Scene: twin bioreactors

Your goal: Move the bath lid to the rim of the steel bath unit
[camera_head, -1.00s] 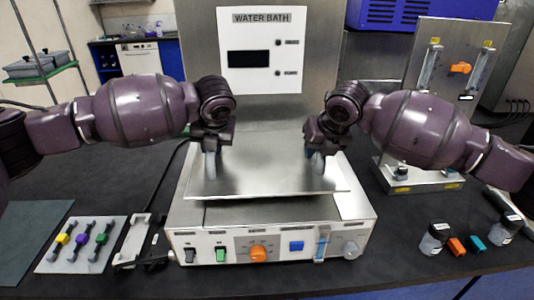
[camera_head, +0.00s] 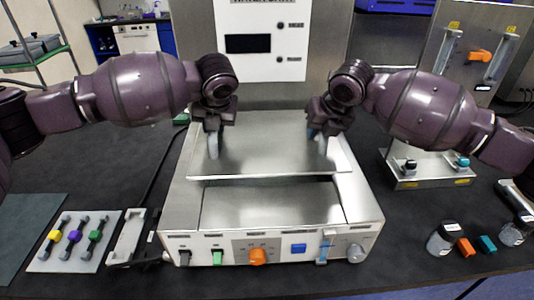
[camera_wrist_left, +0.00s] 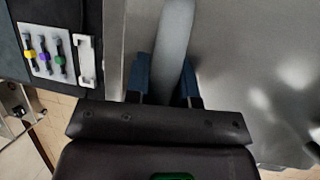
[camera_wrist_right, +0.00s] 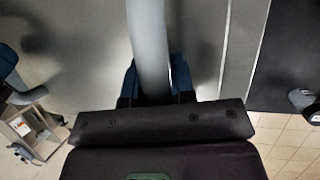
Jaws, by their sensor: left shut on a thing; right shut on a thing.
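The bath lid (camera_head: 265,155) is a flat steel plate with two grey upright handles. It lies across the back part of the steel bath unit (camera_head: 185,208); whether it touches the rim or hovers above it I cannot tell. My left gripper (camera_head: 212,140) is shut on the lid's left handle, and the left wrist view shows the handle (camera_wrist_left: 174,45) between its blue fingers. My right gripper (camera_head: 321,140) is shut on the right handle, also seen in the right wrist view (camera_wrist_right: 149,40). The unit's front top surface shows uncovered before the lid.
The unit's front panel has switches and an orange knob (camera_head: 257,256). A rack with coloured clips (camera_head: 75,240) lies at left. Jars (camera_head: 441,238) and small coloured blocks lie at right. A flowmeter stand (camera_head: 430,172) is behind right. The tall WATER BATH panel (camera_head: 262,42) stands behind.

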